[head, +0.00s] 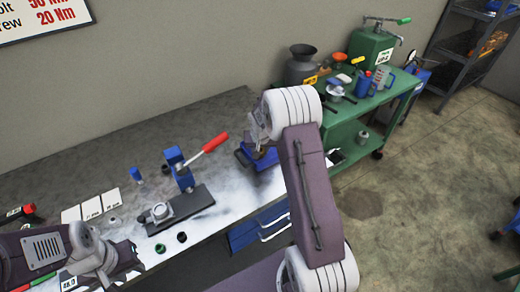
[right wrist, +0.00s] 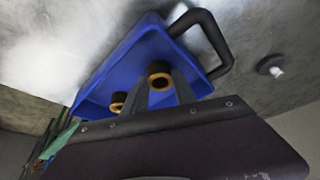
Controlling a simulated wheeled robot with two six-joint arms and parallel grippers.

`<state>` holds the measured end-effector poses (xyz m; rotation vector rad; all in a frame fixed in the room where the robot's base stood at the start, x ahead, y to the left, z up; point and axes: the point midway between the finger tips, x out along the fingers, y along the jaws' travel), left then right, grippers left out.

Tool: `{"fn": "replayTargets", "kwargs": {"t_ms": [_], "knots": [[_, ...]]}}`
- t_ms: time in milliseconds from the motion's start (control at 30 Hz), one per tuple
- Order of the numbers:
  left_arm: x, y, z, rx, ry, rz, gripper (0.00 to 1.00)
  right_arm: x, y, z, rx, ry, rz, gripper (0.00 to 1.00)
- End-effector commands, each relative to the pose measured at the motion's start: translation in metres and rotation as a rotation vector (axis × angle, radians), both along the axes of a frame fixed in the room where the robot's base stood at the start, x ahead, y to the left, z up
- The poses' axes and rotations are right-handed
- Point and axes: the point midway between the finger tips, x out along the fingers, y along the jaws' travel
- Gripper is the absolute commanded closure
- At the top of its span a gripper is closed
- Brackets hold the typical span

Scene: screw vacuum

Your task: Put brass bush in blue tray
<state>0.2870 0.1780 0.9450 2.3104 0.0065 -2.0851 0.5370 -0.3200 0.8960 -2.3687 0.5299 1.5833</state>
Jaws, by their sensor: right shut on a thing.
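The blue tray (head: 241,157) sits on the bench top near its right end, partly hidden behind my right gripper (head: 262,141). In the right wrist view the tray (right wrist: 100,84) is close under the gripper. My right gripper (right wrist: 160,85) is shut on a brass bush (right wrist: 158,76), a ring with a dark bore, held over the tray. A second brass ring (right wrist: 117,101) shows at the tray, partly hidden by the gripper body. Whether the held bush touches the tray floor I cannot tell. My left gripper (head: 124,259) is over the bench's front left; its opening is unclear.
A blue press with a red lever (head: 185,172) stands mid-bench, with small dark rings (head: 160,248) in front. White cards (head: 90,208) lie at left. A black handle (right wrist: 205,35) rises at the tray's side. A green cart (head: 375,110) stands beyond.

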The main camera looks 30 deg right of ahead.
Motion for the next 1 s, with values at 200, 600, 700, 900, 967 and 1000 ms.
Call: {"fn": "replayTargets", "kwargs": {"t_ms": [200, 600, 700, 900, 967, 1000], "knots": [[0.0, 0.0, -0.003, 0.0, 0.0, 0.0, 0.66, 0.0, 0.0, -0.003, 0.0, 0.0, 0.0, 0.53], [0.0, 0.0, 0.002, 0.0, 0.0, 0.0, 0.66, 0.0, 0.0, 0.005, 0.0, -0.001, 0.0, 0.45], [0.0, 0.0, 0.001, 0.0, 0.0, 0.0, 0.66, -0.005, 0.002, 0.018, -0.002, -0.004, 0.0, 0.45], [0.0, 0.0, 0.002, 0.0, 0.0, 0.0, 0.66, -0.021, 0.01, 0.061, -0.001, -0.006, -0.001, 0.45], [0.0, 0.0, 0.002, 0.0, 0.0, 0.0, 0.66, -0.026, 0.012, 0.074, -0.001, -0.005, 0.0, 0.45], [0.0, 0.0, 0.003, 0.0, 0.0, 0.0, 0.66, -0.029, 0.014, 0.082, -0.002, -0.005, 0.001, 0.45]]}}
